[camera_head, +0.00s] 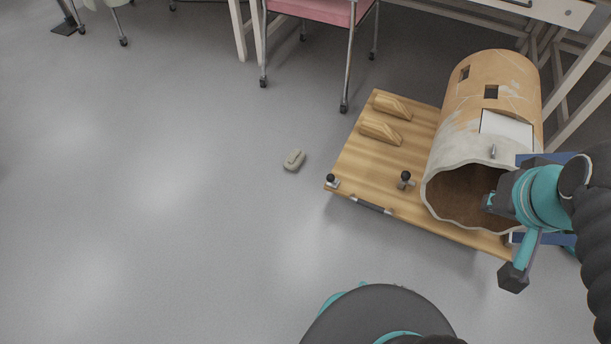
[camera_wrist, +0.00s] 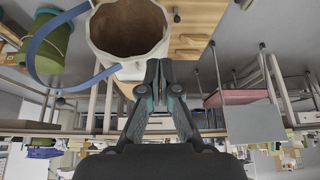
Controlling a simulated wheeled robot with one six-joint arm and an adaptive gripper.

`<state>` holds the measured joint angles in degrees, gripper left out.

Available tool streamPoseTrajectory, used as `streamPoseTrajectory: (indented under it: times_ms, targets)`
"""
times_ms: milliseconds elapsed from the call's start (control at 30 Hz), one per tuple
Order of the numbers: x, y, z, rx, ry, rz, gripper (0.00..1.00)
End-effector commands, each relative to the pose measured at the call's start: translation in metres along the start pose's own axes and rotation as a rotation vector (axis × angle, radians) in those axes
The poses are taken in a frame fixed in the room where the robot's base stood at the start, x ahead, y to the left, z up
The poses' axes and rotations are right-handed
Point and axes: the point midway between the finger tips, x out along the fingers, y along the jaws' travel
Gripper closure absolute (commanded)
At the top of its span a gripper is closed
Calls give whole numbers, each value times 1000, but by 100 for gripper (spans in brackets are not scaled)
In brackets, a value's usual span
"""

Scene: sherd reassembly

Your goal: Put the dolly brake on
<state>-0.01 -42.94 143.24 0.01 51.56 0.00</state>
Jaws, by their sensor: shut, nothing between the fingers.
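The dolly (camera_head: 350,165) is a low wooden board on the floor, right of centre in the head view. At its near left corner is a small black-knobbed fitting (camera_head: 332,180). A second dark-knobbed fitting (camera_head: 405,180) stands on the board near the front edge. I cannot tell which of these is the brake or how it is set. My gripper (camera_head: 487,203) is in front of the open end of the big jar, above the dolly's right side and apart from both fittings. In the wrist view my gripper (camera_wrist: 159,68) has its fingers together and empty.
The large clay jar (camera_head: 455,150) lies on the dolly beside two wooden wedges (camera_head: 385,118). A dark handle (camera_head: 372,205) runs along the front edge. A small grey object (camera_head: 294,160) lies on the floor. A pink chair (camera_head: 325,10) stands behind. The left floor is clear.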

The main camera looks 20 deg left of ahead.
Motion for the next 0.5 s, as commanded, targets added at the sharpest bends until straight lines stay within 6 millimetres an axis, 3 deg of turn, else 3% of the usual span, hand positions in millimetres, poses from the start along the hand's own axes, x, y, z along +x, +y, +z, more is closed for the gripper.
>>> streamPoseTrajectory:
  times_ms: [500]
  targets:
    - [4,-3,-4,-45,-8,-6,100]
